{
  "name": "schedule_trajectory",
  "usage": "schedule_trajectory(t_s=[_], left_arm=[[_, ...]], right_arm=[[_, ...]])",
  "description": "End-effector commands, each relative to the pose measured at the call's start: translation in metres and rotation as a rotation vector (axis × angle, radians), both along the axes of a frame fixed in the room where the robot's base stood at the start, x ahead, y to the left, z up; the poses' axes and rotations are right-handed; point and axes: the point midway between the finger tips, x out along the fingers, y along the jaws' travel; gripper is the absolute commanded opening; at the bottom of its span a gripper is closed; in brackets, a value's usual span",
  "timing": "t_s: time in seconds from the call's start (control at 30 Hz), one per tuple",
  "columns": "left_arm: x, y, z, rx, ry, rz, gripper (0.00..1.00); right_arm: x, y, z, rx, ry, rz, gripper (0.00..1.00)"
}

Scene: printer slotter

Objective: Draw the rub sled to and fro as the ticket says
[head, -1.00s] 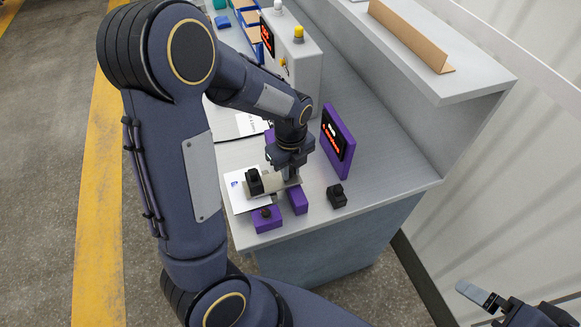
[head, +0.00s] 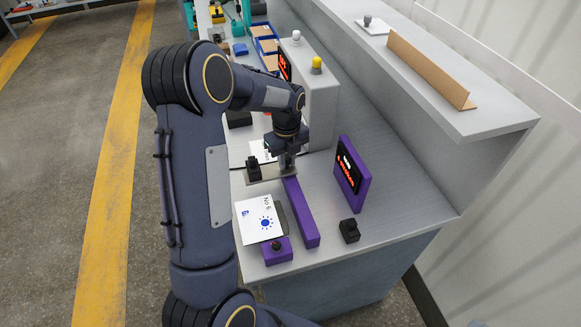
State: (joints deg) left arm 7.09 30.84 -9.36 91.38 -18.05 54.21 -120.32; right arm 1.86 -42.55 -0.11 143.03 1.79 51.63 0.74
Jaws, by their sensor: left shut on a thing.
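The rub sled (head: 268,172), a flat grey-beige plate with a black knob (head: 253,168) at its left end, lies across the far end of the purple rail (head: 302,215). My left gripper (head: 286,160) is shut on the sled from above; its fingertips are partly hidden. A white card (head: 260,219) marked "No 6" with a blue sun lies on the near part of the bench, left of the rail. A purple-framed screen (head: 352,173) with red lettering stands right of the rail; its text is too small to read. My right gripper cannot be made out.
A purple block with a dark button (head: 277,249) sits at the bench's near edge. A small black block (head: 349,231) stands right of the rail. A grey box with a yellow lamp (head: 316,65) stands behind the sled. A raised shelf (head: 440,75) borders the bench on the right.

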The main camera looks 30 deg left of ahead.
Motion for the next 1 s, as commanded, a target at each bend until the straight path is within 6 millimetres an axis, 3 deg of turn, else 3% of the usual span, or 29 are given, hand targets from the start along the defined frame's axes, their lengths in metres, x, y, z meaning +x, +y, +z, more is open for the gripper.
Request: schedule_trajectory(t_s=[0.47, 0.5, 0.63, 1.0], left_arm=[[0.0052, 0.0058, 0.0010, 0.001, -0.002, -0.001, 0.00], [0.0052, 0.0058, 0.0010, 0.001, -0.002, -0.001, 0.22], [0.0050, 0.0057, 0.0008, 0.000, -0.001, -0.001, 0.39], [0.0054, 0.0056, 0.0052, 0.001, -0.003, 0.000, 0.41]], right_arm=[[0.0000, 0.0000, 0.0006, 0.000, 0.000, 0.000, 1.00], [0.0000, 0.0000, 0.0006, 0.000, 0.000, 0.000, 1.00], [0.0000, 0.0000, 0.0005, 0.000, 0.000, 0.000, 1.00], [0.0000, 0.0000, -0.0007, 0.000, 0.000, 0.000, 1.00]])
